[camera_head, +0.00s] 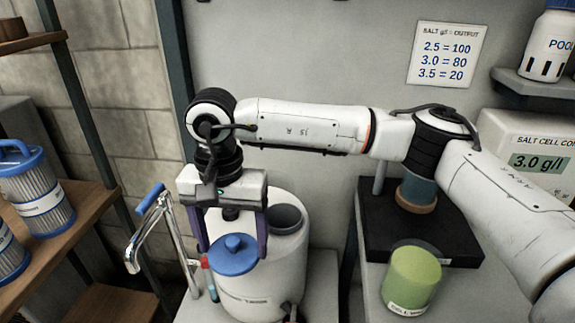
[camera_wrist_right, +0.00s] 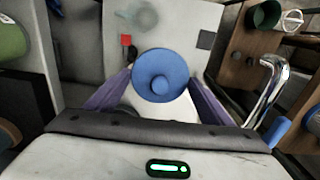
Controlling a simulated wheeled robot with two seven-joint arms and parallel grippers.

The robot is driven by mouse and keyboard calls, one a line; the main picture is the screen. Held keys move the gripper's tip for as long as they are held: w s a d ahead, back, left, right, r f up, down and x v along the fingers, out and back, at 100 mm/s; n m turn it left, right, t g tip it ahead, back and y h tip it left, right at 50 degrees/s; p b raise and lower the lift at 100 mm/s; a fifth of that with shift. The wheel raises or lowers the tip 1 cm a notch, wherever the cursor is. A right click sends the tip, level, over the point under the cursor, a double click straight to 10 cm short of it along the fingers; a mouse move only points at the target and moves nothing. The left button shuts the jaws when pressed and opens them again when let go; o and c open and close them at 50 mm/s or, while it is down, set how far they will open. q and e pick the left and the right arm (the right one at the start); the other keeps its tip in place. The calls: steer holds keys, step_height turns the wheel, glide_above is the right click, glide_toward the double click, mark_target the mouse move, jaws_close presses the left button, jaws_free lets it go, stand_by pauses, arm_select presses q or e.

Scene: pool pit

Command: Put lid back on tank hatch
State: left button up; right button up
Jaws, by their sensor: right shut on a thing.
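The blue round lid (camera_head: 233,262) with a raised knob is between the purple fingers of my right gripper (camera_head: 234,240). The lid (camera_wrist_right: 160,85) also fills the space between the fingertips in the right wrist view, so the gripper is shut on it. The white tank (camera_head: 262,289) stands below and behind. Its hatch (camera_head: 287,217), a grey round opening, is uncovered on the tank's top, to the right of the lid. The lid looks roughly level and apart from the hatch; its exact height over the tank cannot be told. My left gripper is not in view.
A chrome bent handle with a blue grip (camera_head: 146,222) stands close left of the gripper. A green canister (camera_head: 411,279) stands at the right near a black mat (camera_head: 375,215). Shelves with blue-topped filter cartridges (camera_head: 40,190) are at the left.

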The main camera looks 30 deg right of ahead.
steer(key=w+d+r+m+p, duration=0.2)
steer(key=w+d+m, duration=0.1)
steer(key=d+m, duration=0.3)
steer(key=w+d+r+m+p, duration=0.1)
steer(key=w+d+r+m, duration=0.25)
steer(key=d, duration=0.45)
step_height(320, 180, down, 7)
steer(key=b, duration=0.4)
steer(key=shift+w+f, duration=0.15)
steer(key=shift+w, duration=0.05)
stand_by(0.3)
steer(key=shift+f, duration=0.15)
stand_by(1.1)
steer(key=o, duration=1.1)
